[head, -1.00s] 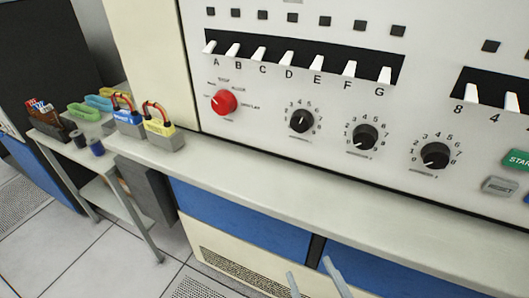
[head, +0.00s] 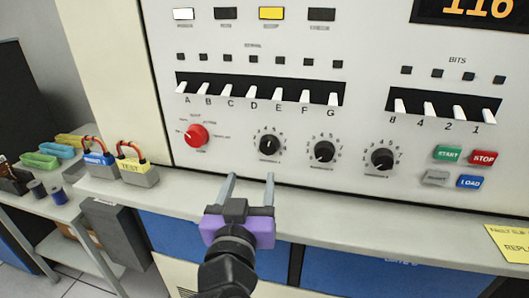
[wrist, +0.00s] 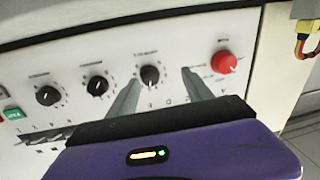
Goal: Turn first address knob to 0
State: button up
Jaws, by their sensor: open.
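The panel's three black knobs sit in a row. The leftmost one, which I take for the first address knob (head: 269,144), has a ring of small numbers and a white pointer mark directed roughly upward. In the wrist view, where the panel looks upside down, this knob (wrist: 149,75) shows between my finger tips, nearer the left finger. My gripper (head: 250,179) is open and empty, purple with two grey fingers. It is below and in front of the knob, apart from it in the head view. The exact number pointed at is too small to read.
A red knob (head: 197,136) is left of the black knob. Two more black knobs, middle (head: 324,152) and right (head: 382,159), are to its right. White switches line up above. A grey ledge (head: 330,210) juts out below the panel. Padlock-like boxes (head: 137,168) stand at the left.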

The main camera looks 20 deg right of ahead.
aim_at(267, 149)
jog(key=w+d, duration=0.2)
jog(key=w+d+r+m+h+p, duration=0.1)
jog(key=w, duration=0.1)
jog(key=w+d+r+m+g, duration=0.1)
jog(key=w+d, duration=0.1)
jog(key=shift+d+r+h, duration=0.15)
jog(key=shift+d+h, duration=0.2)
jog(key=shift+h, duration=0.05)
grip_shut()
jog(key=shift+p, duration=0.3)
